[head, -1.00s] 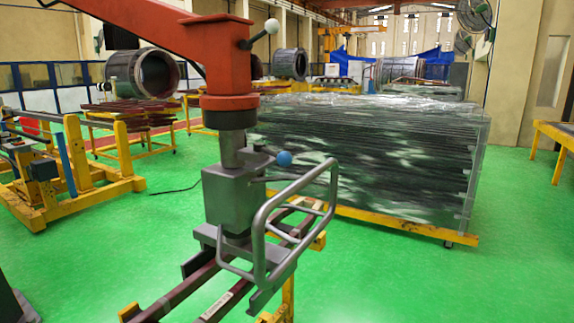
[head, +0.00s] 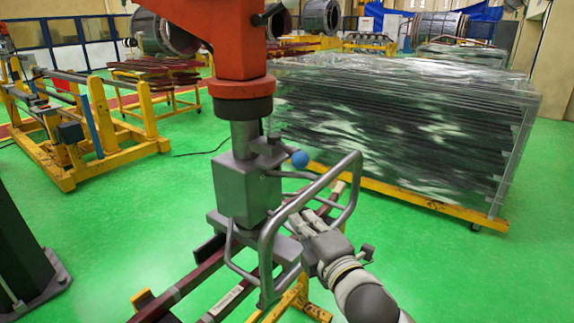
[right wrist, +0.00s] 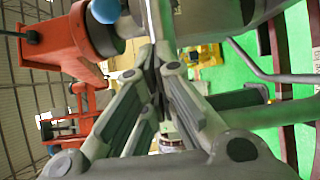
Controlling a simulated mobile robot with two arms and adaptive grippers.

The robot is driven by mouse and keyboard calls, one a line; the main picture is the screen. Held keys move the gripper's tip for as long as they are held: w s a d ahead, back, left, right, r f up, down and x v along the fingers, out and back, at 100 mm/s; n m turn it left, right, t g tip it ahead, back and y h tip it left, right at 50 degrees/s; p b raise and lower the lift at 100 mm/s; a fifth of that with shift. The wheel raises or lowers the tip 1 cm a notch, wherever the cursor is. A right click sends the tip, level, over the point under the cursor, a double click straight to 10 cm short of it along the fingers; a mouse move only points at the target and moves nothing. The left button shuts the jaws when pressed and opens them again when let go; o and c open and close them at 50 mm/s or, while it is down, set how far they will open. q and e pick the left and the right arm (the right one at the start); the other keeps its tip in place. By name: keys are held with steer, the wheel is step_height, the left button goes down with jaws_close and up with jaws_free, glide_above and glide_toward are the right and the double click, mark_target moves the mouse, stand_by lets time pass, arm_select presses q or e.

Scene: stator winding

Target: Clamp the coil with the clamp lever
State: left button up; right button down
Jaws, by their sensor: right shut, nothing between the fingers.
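The clamp lever ends in a blue ball knob (head: 299,159) on the right side of the grey clamp block (head: 243,192); a blue ball shows at the top of the right wrist view (right wrist: 105,11). The coil (head: 199,275), long dark red bars with a pale label, runs under the clamp head. My right gripper (head: 303,216) is beside the bent grey handle frame (head: 267,250), below and apart from the knob. Its fingers meet (right wrist: 153,62) with nothing between them. Part of the gripper is close to the handle tubes; contact is unclear. My left gripper is not in view.
An orange arm (head: 222,40) carries the clamp from above. The handle tubes stand between my gripper and the block. A yellow stand (head: 300,300) is below the coil. A large wrapped stack (head: 400,130) stands behind; a dark column (head: 25,250) is at left. Green floor is open between.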

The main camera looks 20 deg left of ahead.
step_height(320, 180, up, 4)
steer(key=s+a+n+y, duration=0.1)
steer(key=s+a+n, duration=0.1)
arm_select(q)
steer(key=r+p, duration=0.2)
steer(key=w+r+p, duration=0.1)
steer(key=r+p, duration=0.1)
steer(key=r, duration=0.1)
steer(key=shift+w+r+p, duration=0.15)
steer(key=shift+p, duration=0.25)
arm_select(e)
steer(key=w+a+r, duration=0.1)
steer(key=w+a, duration=0.3)
steer(key=w, duration=0.6)
steer(key=shift+w+r, duration=0.3)
